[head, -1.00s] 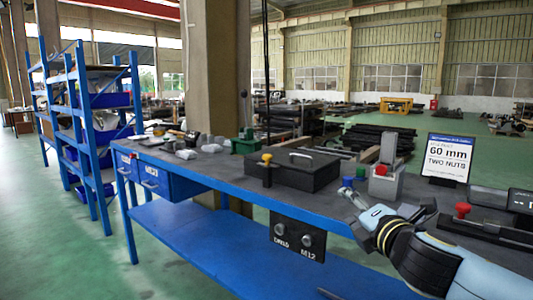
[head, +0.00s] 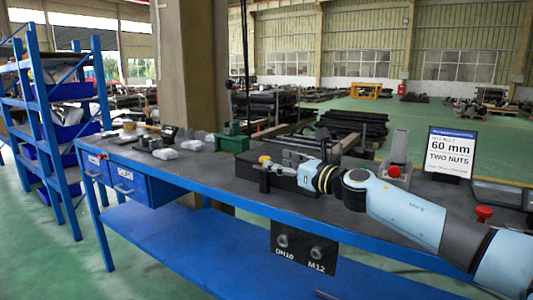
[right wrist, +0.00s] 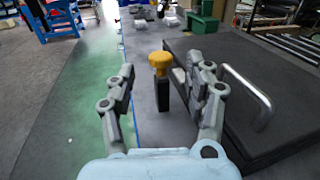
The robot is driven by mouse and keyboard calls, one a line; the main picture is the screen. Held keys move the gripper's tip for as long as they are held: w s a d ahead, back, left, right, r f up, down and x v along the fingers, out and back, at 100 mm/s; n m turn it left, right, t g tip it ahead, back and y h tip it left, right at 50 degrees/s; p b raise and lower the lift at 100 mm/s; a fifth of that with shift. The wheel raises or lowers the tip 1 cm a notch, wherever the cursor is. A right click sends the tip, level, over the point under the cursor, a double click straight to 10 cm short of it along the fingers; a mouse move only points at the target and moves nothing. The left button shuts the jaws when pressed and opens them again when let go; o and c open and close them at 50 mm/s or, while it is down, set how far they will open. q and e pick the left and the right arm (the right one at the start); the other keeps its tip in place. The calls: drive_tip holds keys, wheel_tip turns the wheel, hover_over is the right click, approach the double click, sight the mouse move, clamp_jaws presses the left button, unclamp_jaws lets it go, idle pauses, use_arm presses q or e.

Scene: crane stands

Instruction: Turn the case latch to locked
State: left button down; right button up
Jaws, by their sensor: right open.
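The case (right wrist: 265,85) is a flat black box with a metal handle (right wrist: 247,92); in the head view the case (head: 285,182) is partly hidden behind my right arm. The latch, a yellow knob (right wrist: 160,61) on a dark upright stem, stands at the case's left side. The yellow knob also shows in the head view (head: 265,160). My right gripper (right wrist: 163,80) is open. Its two fingers lie either side of the knob in the wrist view, the right finger nearer to it; whether they touch it I cannot tell. My left gripper is not in view.
The case stands on a dark blue-edged workbench (head: 215,170).

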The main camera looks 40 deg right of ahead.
sight(269, 158)
drive_tip(key=w, duration=0.4)
drive_tip(key=shift+w+a+f, duration=0.1)
drive_tip(key=shift+w+a, duration=0.05)
drive_tip(key=shift+a, duration=0.1)
drive_tip(key=shift+w, duration=0.4)
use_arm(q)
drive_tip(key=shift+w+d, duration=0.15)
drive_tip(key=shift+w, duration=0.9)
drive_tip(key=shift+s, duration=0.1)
use_arm(e)
drive_tip(key=shift+c, duration=0.3)
drive_tip(key=c, duration=0.5)
clamp_jaws()
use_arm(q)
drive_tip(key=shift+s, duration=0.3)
use_arm(e)
drive_tip(key=shift+a, duration=0.1)
